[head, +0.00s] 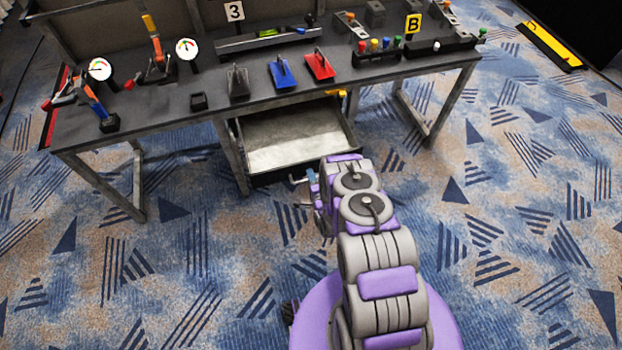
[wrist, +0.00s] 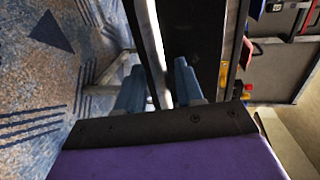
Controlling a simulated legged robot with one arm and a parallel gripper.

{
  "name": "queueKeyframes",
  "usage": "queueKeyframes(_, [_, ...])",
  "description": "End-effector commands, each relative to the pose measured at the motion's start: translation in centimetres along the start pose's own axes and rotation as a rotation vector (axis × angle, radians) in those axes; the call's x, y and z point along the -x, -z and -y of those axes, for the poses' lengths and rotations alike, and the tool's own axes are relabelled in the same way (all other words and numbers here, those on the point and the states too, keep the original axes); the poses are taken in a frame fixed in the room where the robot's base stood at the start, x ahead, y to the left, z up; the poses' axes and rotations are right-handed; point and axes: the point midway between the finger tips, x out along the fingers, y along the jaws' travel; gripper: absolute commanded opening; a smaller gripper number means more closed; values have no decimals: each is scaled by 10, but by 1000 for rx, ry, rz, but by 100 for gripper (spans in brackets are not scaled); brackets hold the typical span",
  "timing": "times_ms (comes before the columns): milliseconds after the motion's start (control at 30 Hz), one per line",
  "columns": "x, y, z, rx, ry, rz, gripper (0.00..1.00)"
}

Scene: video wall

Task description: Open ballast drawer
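The drawer (head: 292,135) under the workbench is pulled out, with its pale inside showing in the head view. My gripper (head: 308,180) is low at its front edge, near the middle. In the wrist view, the two blue fingers of my gripper (wrist: 158,88) stand apart. A bright metal bar or edge (wrist: 150,35) runs between them; I cannot tell whether they touch it. A dark panel (wrist: 190,35) lies right beside the bar. The drawer's handle is not clear in the head view.
The workbench (head: 215,112) carries gauges, levers, a blue block (head: 283,75) and a red block (head: 319,67). Its metal legs (head: 232,155) stand beside the drawer. The carpeted floor in front is clear. A yellow-and-black bar (head: 550,47) lies at the far right.

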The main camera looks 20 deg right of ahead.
Motion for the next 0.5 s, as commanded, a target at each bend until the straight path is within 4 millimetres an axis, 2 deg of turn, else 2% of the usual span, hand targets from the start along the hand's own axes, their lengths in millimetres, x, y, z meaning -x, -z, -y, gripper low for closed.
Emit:
queueKeyframes(167, [3, 0, 0, 0, 0, 0, 37])
queueKeyframes(267, [14, 0, 0, 0, -5, 0, 37])
queueKeyframes(500, [60, 1, 0, -2, -4, -3, 37])
